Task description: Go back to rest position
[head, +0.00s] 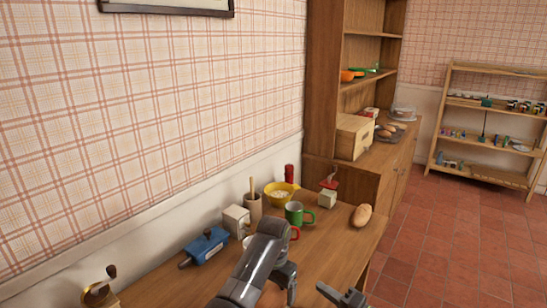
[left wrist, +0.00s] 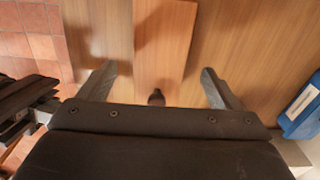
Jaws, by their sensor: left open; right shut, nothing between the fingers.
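My left gripper (head: 289,280) is low in the middle of the head view, over the near part of the wooden table (head: 335,235). In the left wrist view its two fingers (left wrist: 157,86) are wide apart with nothing gripped. A flat wooden piece with a dark knob-like end (left wrist: 157,50) shows between and beyond them; I cannot tell its height. My right gripper (head: 343,296) shows partly at the bottom edge of the head view, right of the left one. It is shut and empty. Part of it also shows at the left of the left wrist view (left wrist: 30,100).
A blue device (head: 206,245), a white carton-like block (head: 236,219), a yellow bowl (head: 281,193), a green mug (head: 297,214) and bread (head: 361,215) stand on the table, close to the left arm. A tall wooden cabinet (head: 325,80) stands behind. Tiled floor (head: 450,245) is clear at right.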

